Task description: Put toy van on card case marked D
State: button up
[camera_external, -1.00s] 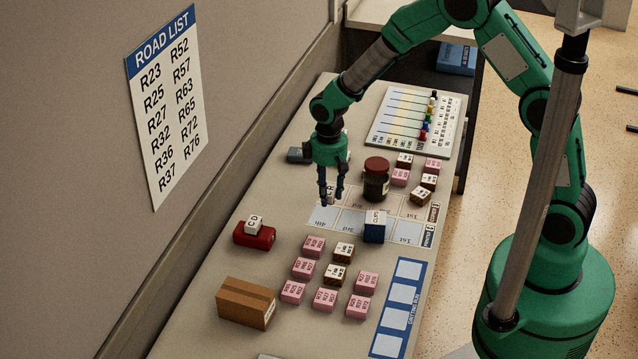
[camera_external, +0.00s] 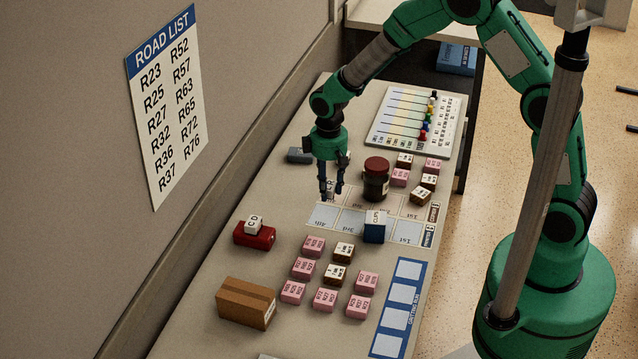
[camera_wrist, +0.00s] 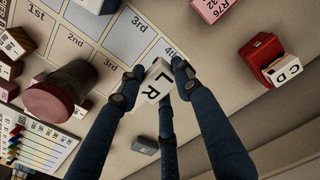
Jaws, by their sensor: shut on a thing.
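My gripper (camera_external: 331,194) is shut on a small white cube (camera_wrist: 155,82) with the letters L and R on its faces. The cube sits between the fingertips, above the mat by the 4th column. A red block-like thing (camera_external: 252,238) carries a white cube marked C and D (camera_external: 254,222); it also shows in the wrist view (camera_wrist: 262,50). A blue box (camera_external: 374,233) with a white lettered top stands on the mat. A small dark grey thing (camera_external: 298,155) lies behind my gripper. I cannot tell which of these is the toy van or the card case.
A brown jar with a dark red lid (camera_external: 376,180) stands close right of my gripper. Several pink blocks (camera_external: 313,246) and brown-sided blocks lie nearer the camera. A cardboard box (camera_external: 246,303) is at front left. A board with coloured pegs (camera_external: 400,130) lies at the back.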

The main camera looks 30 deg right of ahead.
jog(key=shift+w+d+r+p, duration=0.15)
jog(key=shift+w+d+p, duration=0.15)
jog(key=shift+w+p, duration=0.25)
jog(key=w+d+f+p, duration=0.2)
jog(key=w+d+p, duration=1)
jog(key=w, duration=0.1)
jog(key=shift+f, duration=0.15)
jog(key=p, duration=0.1)
send_over(301, 155)
jog(key=d, duration=0.3)
jog(key=shift+s+a+f, duration=0.2)
jog(key=shift+s+f, duration=0.05)
jog(key=shift+f, duration=0.5)
jog(key=shift+f+p, duration=0.35)
jog(key=shift+f, duration=1.35)
